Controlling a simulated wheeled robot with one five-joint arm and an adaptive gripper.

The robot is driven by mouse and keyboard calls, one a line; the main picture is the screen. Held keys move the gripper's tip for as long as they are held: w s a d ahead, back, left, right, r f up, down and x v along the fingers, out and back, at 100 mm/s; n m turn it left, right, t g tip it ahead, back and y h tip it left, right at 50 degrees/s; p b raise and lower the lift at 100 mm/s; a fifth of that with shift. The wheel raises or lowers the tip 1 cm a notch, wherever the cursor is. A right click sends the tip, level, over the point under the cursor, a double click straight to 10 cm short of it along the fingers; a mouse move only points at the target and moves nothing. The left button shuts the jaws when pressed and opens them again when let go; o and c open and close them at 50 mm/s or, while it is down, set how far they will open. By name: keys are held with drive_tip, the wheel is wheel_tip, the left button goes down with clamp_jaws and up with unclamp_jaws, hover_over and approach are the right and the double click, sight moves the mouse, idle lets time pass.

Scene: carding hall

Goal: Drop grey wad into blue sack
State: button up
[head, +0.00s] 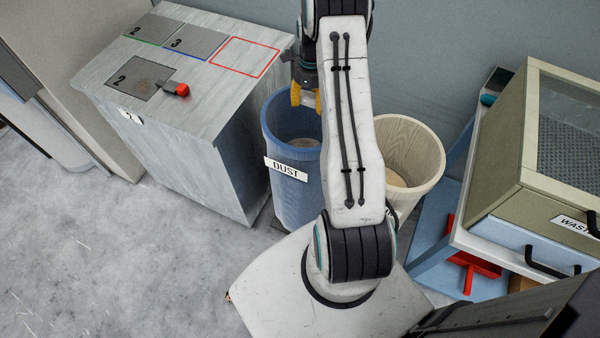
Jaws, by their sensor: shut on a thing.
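The blue sack (296,198) stands open and upright in the middle, with a white "DUST" label on its front. My gripper (307,98) points down over the sack's mouth, its yellow fingertips around the height of the rim in the picture; I cannot tell whether they are above or inside it. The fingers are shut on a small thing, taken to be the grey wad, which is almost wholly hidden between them. My arm covers the right side of the sack.
A pale wood-look bin (425,160) stands right of the sack, partly behind my arm. A grey cabinet (190,150) at left bears numbered plates, a red-outlined square (244,57) and a red-knobbed tool (180,89). A "WASTE" box (545,190) stands at right. Floor at left is clear.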

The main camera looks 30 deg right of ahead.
wheel_tip(320, 180, down, 6)
drive_tip(key=b, duration=0.3)
drive_tip(key=shift+r, duration=0.1)
idle(0.3)
drive_tip(key=o, duration=1.2)
drive_tip(key=shift+r, duration=0.1)
wheel_tip(320, 180, up, 12)
drive_tip(key=shift+f, duration=0.1)
idle(0.5)
